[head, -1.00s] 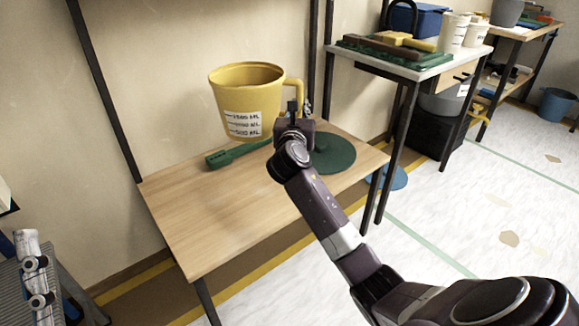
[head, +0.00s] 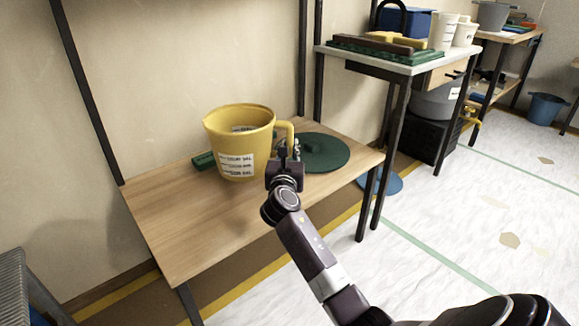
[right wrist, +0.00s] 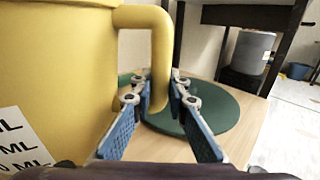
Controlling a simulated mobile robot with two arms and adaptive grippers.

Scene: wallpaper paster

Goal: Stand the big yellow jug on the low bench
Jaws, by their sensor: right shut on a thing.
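The big yellow jug (head: 225,137) is upright over the middle of the low wooden bench (head: 190,235), with its measuring label facing me. Its base is at or very near the bench top; I cannot tell whether it touches. My right gripper (head: 284,155) is shut on the jug's handle, at the jug's right side. In the right wrist view the two blue-padded fingers (right wrist: 158,125) stand on either side of the lower handle (right wrist: 160,60). The jug's far side and full base are hidden. My left gripper is not in view.
A green tool (head: 204,161) lies behind the jug, mostly hidden. A round green disc (head: 325,153) lies at the bench's right. The front left of the bench is clear. A taller table (head: 405,68) stands at the right, and a wall runs behind.

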